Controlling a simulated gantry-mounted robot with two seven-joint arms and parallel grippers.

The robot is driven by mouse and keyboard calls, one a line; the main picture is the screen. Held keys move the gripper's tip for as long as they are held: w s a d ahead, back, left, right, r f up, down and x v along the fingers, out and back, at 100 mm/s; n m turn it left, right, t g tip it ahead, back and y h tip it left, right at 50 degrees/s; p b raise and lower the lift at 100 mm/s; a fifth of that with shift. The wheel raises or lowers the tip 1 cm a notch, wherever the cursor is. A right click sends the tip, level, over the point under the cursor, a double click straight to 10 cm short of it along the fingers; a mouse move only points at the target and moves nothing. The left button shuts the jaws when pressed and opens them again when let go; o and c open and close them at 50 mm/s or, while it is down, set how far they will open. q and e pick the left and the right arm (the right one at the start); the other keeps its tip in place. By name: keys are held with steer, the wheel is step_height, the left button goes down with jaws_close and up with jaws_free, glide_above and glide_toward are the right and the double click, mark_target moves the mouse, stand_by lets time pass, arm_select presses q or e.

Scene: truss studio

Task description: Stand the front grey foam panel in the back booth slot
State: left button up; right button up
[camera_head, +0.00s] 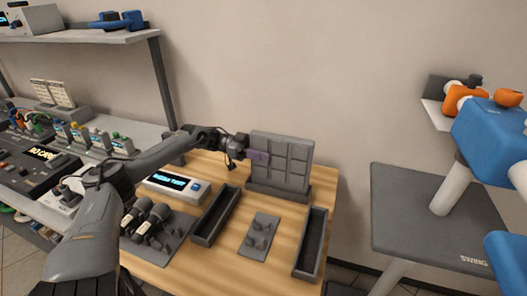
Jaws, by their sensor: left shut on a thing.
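A grey foam panel (287,165) with a grid of raised squares stands upright at the back of the wooden table. Its lower edge meets a dark base (276,194); I cannot tell how deep it sits in a slot. I cannot make out a second panel or separate front and back slots. My right gripper is not in view.
Two long dark trays (221,226) (321,221), a small plate with knobs (264,222), microphones (157,213) and a display box (194,184) crowd the wooden table. A dark platform marked SWING (405,225) stands at the right, with blue and orange machinery (490,135) above.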

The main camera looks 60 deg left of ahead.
arm_select(q)
steer(key=shift+r, duration=0.1)
stand_by(0.7)
steer(key=shift+a+p, duration=0.1)
steer(key=shift+p, duration=0.55)
stand_by(0.6)
stand_by(0.4)
steer(key=shift+f+b, duration=0.4)
steer(key=shift+f, duration=0.3)
steer(key=o, duration=0.8)
steer(key=shift+s, duration=0.1)
steer(key=shift+p+v, duration=1.05)
steer(key=shift+v, duration=4.4)
